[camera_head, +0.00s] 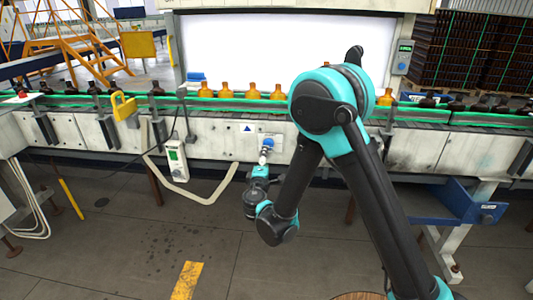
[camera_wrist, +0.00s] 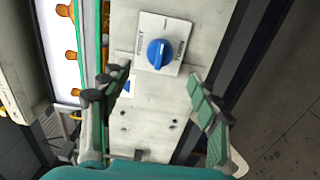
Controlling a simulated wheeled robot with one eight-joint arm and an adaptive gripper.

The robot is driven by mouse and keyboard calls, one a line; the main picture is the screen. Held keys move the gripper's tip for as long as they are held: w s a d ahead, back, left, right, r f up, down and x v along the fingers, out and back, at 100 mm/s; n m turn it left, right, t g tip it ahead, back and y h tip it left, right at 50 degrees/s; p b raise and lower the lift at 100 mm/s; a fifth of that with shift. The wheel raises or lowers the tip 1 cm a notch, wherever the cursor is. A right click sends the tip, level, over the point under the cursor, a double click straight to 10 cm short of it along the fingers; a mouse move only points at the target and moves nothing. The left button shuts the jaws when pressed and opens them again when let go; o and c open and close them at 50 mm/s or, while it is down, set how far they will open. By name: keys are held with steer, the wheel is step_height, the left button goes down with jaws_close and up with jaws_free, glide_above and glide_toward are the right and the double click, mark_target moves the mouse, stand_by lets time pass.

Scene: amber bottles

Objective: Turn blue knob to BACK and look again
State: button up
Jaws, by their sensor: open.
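The blue knob (camera_wrist: 157,53) sits on a white square plate (camera_wrist: 178,28) on the grey panel. The plate has small dark lettering on both sides of the knob, too small to read surely, and a mark above it in the wrist view. In the head view the knob (camera_head: 268,142) shows just above my gripper (camera_head: 265,154). In the wrist view my gripper (camera_wrist: 160,82) is open and empty, its green-padded fingers wide apart. The knob lies beyond and between the fingertips, with no contact visible. Which label the knob points to is unclear.
Amber bottles (camera_head: 253,92) stand in a row on the conveyor behind a green rail, before a bright white panel (camera_head: 260,45). A blue tray (camera_head: 450,200) juts out at the right.

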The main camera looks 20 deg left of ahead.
steer(key=shift+v, duration=1.5)
steer(key=w+d+m+g+h, duration=0.1)
steer(key=w+d+m+h, duration=0.15)
steer(key=d, duration=0.55)
steer(key=w+d+m+g+h, duration=0.2)
steer(key=w+d+m, duration=0.15)
steer(key=d, duration=0.55)
steer(key=s+d+f+m+g+h, duration=0.1)
steer(key=d+m+g, duration=0.15)
steer(key=d, duration=0.65)
steer(key=s+d+m+g+h, duration=0.1)
steer(key=d+m+g+h, duration=0.15)
steer(key=d, duration=0.75)
steer(key=s+d+f+m+g+y, duration=0.1)
steer(key=s+d+f+m+g, duration=0.3)
steer(key=s+d, duration=0.65)
steer(key=s+d+f+m+g+y, duration=0.1)
steer(key=s+m, duration=0.4)
steer(key=s, duration=0.5)
steer(key=shift+s+d+f+m+y, duration=0.3)
steer(key=shift+d+f+y, duration=0.3)
steer(key=shift+y, duration=0.4)
steer(key=shift+w+r, duration=0.1)
